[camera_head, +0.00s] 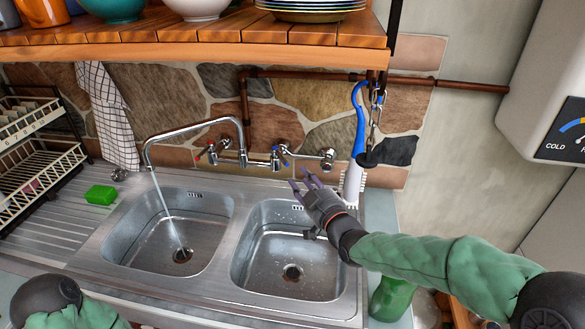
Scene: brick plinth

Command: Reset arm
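My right gripper (305,181) is over the back of the right sink basin (290,270), in front of the wall taps. Its thin fingers point up and left and stand apart, with nothing seen between them. My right arm, in a green sleeve, reaches in from the lower right. Of my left arm only a dark joint and a piece of green sleeve show at the bottom left. My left gripper is out of view.
Water runs from the curved faucet (190,126) into the left basin (170,232). A blue-handled brush (359,120) hangs just right of my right gripper. A green sponge (100,194) lies on the drainboard. A wooden shelf (190,55) with dishes overhangs the back.

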